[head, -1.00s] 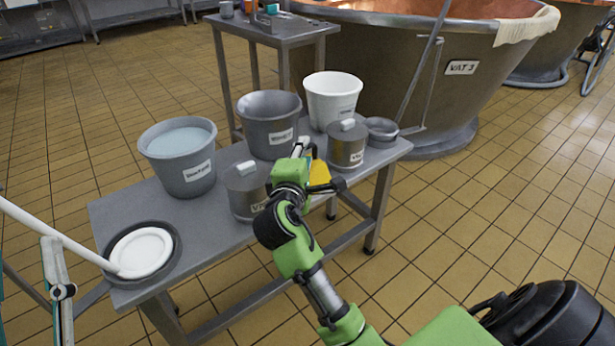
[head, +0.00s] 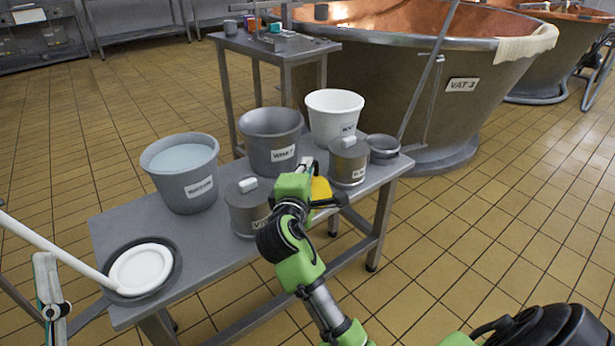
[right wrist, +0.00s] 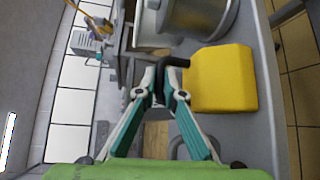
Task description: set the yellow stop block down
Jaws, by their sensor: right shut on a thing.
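The yellow stop block (head: 321,190) is at the front edge of the grey metal table (head: 215,262). It also shows in the right wrist view (right wrist: 222,78), beside the fingertips. My right gripper (head: 328,196) is shut on it by a dark part at its side; in the right wrist view the fingers (right wrist: 172,66) meet there. The block looks low over the tabletop between two lidded canisters; I cannot tell whether it touches the surface. My left gripper (head: 46,262) shows partly at the left edge, near a white rod; its opening is unclear.
Lidded canisters stand left (head: 244,214) and right (head: 348,165) of the block. Behind them are grey buckets (head: 184,190) (head: 270,150) and a white bucket (head: 333,128). A small grey pan (head: 382,152) is at the right end. A white disc (head: 141,270) lies front left.

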